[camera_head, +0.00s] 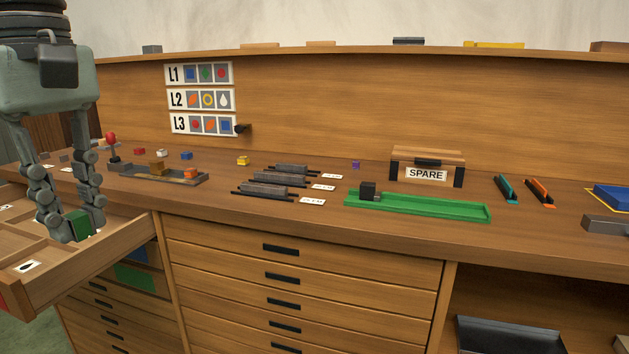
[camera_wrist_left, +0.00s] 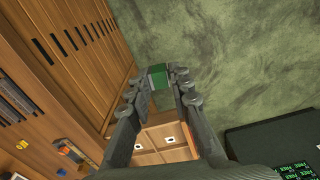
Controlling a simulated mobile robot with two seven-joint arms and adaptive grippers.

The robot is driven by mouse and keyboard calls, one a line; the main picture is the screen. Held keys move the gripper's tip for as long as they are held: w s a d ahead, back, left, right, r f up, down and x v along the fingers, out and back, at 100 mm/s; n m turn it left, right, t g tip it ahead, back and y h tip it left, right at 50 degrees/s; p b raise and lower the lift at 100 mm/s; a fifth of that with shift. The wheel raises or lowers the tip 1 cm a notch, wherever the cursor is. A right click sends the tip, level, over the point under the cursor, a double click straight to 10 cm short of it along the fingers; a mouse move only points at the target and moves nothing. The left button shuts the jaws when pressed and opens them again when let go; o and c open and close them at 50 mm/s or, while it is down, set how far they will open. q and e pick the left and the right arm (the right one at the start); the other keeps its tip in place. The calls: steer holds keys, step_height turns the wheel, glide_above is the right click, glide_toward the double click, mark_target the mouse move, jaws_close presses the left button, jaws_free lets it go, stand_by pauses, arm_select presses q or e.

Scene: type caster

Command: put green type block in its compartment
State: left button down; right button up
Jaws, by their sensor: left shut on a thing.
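The green type block (camera_head: 81,226) is a small cube held between the fingertips of my left gripper (camera_head: 68,230), at the lower left of the head view. The gripper is shut on it. In the left wrist view the block (camera_wrist_left: 158,77) sits between the two fingertips of the gripper (camera_wrist_left: 160,80). The open drawer (camera_head: 105,262) with wooden compartments is under and around the fingertips; its dividers also show in the left wrist view (camera_wrist_left: 165,143). A card with a dark drop shape (camera_head: 27,266) lies in one compartment. I cannot tell whether the block touches the drawer floor. My right gripper is out of view.
Loose blocks, red (camera_head: 139,152), blue (camera_head: 187,155) and yellow (camera_head: 243,161), lie on the bench. A grey tray (camera_head: 125,173) stands behind the drawer and a long green tray (camera_head: 440,207) farther right. A SPARE box (camera_head: 427,164) stands at the back.

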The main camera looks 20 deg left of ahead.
arm_select(q)
steer(key=w+d+f+m, duration=0.9)
steer(key=w+f, duration=0.2)
steer(key=f, duration=0.3)
steer(key=w+d+f+m, duration=0.9)
steer(key=w+f, duration=0.1)
steer(key=f, duration=0.5)
steer(key=a+r+n, duration=0.2)
steer(key=a+r, duration=0.2)
steer(key=a, duration=0.6)
steer(key=a+r+n, duration=0.3)
steer(key=a, duration=0.7)
steer(key=s+a+f+n, duration=0.2)
steer(key=s+a+f, duration=0.3)
steer(key=s+a, duration=0.1)
steer(key=shift+s+a+n, duration=0.3)
steer(key=shift+s+a, duration=0.1)
steer(key=shift+a, duration=0.4)
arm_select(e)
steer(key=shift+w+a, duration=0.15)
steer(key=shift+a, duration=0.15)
